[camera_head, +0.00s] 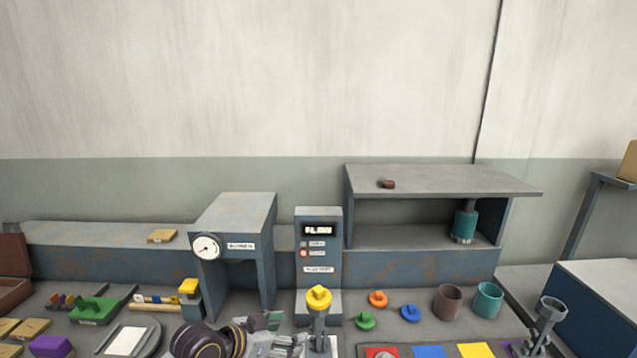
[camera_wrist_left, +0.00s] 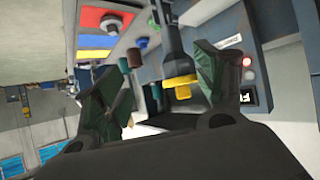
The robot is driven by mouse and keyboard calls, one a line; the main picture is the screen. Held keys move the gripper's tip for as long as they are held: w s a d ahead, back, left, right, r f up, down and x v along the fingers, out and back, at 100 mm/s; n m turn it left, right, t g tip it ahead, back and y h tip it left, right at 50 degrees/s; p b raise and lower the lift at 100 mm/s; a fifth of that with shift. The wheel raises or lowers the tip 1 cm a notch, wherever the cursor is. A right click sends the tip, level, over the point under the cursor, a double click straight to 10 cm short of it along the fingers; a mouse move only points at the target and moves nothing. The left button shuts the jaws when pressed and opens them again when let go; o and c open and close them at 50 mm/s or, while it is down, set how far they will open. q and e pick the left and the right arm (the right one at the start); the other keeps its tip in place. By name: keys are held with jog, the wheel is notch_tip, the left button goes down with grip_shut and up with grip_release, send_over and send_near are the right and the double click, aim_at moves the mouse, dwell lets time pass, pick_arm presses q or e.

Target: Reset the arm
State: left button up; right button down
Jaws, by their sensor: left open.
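My left gripper (camera_head: 268,333) is low in the middle of the head view, beside the yellow-topped post and to its left. In the left wrist view the two dark green fingers (camera_wrist_left: 158,88) stand wide apart with nothing held between them. The yellow knob (camera_head: 319,297) tops a grey post in front of the control panel (camera_head: 318,250). In the left wrist view the yellow knob (camera_wrist_left: 181,86) shows beyond the gap between the fingers, near the upper finger, and seems apart from them. My right gripper is not in view.
Orange (camera_head: 378,298), green (camera_head: 365,320) and blue (camera_head: 410,313) knobs and two cups (camera_head: 488,300) stand right of the post. A gauge stand (camera_head: 235,215) rises behind my left arm. A shelf (camera_head: 440,180) overhangs at right. A grey cupped stand (camera_head: 551,310) is farther right.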

pick_arm(q)
jog(key=s+a+f+n+g+y, duration=0.1)
jog(key=s+a+f+n+y, duration=0.15)
jog(key=s+a+f, duration=0.35)
jog(key=s+a+f+n+g+y, duration=0.2)
jog(key=s+a+f+y, duration=0.1)
jog(key=s, duration=0.5)
jog(key=s+a+f+n+g+y, duration=0.1)
jog(key=s+a+f+n+y, duration=0.15)
jog(key=s+a+f, duration=0.35)
jog(key=s+f+g, duration=0.1)
jog(key=s+f, duration=0.1)
jog(key=f, duration=1.4)
jog(key=s+f+g, duration=0.1)
jog(key=s+f, duration=0.1)
jog(key=f, duration=1.4)
jog(key=s+a+f+g, duration=0.1)
jog(key=s+a+f, duration=0.2)
jog(key=s+f, duration=1.7)
jog(key=shift+s+a+m+b, duration=0.2)
jog(key=shift+s+m+b, duration=0.2)
jog(key=shift+s, duration=0.5)
jog(key=shift+s, duration=0.1)
